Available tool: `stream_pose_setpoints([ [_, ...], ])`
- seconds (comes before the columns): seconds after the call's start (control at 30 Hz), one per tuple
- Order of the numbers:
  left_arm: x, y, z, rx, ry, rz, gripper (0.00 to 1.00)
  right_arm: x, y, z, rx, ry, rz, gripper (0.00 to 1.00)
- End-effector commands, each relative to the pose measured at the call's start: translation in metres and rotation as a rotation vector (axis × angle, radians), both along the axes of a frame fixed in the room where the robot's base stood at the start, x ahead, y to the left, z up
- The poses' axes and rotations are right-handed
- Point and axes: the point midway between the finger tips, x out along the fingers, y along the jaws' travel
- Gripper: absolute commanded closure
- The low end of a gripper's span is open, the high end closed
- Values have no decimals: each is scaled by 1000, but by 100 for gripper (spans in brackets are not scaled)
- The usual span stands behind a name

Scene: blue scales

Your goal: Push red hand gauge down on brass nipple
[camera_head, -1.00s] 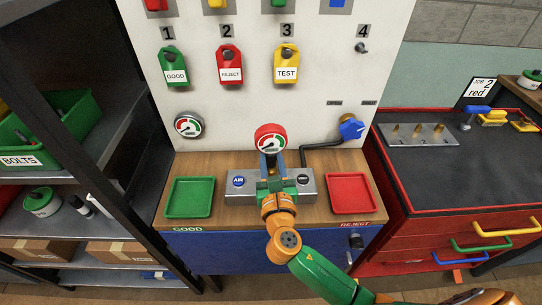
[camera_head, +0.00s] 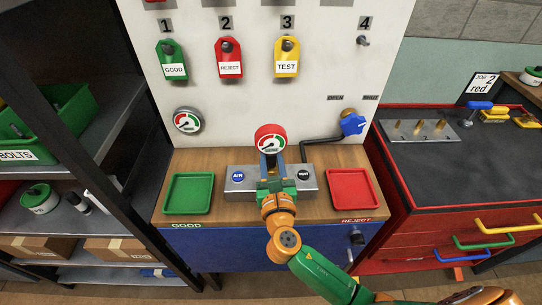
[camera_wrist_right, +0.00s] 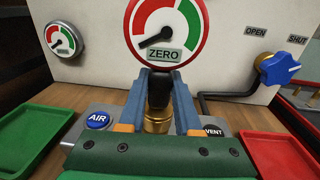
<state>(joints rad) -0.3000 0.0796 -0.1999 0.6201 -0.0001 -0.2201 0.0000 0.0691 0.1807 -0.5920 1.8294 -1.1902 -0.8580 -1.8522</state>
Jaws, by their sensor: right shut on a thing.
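The red hand gauge (camera_head: 270,138) stands upright above the grey block (camera_head: 240,184) in the head view, its dial facing me. In the right wrist view the gauge (camera_wrist_right: 166,22) reads ZERO, with its needle at the low end. My right gripper (camera_head: 270,166) is shut on the gauge's dark stem; its blue fingers (camera_wrist_right: 158,92) lie on both sides of the stem. The brass nipple (camera_wrist_right: 157,120) shows directly below the stem, between the fingers. I cannot tell how far the stem sits on it. My left gripper is not in view.
The block carries a blue AIR button (camera_head: 238,176) and a VENT button (camera_head: 303,174). A green tray (camera_head: 188,210) lies left and a red tray (camera_head: 352,208) right. A blue valve knob (camera_head: 352,124) and a second gauge (camera_head: 187,120) are on the panel.

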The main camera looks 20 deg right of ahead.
Motion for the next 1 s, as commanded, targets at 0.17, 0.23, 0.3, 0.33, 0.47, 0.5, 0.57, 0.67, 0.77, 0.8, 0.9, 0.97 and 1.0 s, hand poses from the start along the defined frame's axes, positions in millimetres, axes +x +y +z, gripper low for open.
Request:
stream_pose_setpoints([
  [0.17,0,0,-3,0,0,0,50,0,0,-3,0,-2,0,100],
  [0.23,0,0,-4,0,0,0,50,0,0,-5,0,-1,0,100],
  [0.3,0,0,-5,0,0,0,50,0,0,-6,0,-1,0,100],
  [0.33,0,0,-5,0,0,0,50,0,0,-6,0,-1,0,100],
  [0.47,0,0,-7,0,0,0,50,0,0,-9,0,-1,0,100],
  [0.5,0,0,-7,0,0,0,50,0,0,-9,0,-1,0,100],
  [0.57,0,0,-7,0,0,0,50,0,0,-9,0,-2,0,100],
  [0.67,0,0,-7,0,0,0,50,0,0,-9,0,-2,1,100],
  [0.77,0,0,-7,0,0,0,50,0,0,-9,0,-1,0,46],
  [0.8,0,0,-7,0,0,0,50,0,0,-9,0,-1,0,35],
  [0.9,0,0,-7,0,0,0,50,0,0,-9,0,-1,0,33],
  [0.97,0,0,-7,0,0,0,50,0,0,-9,0,-1,0,33],
  [1.0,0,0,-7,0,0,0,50,0,0,-9,0,-1,0,33],
])
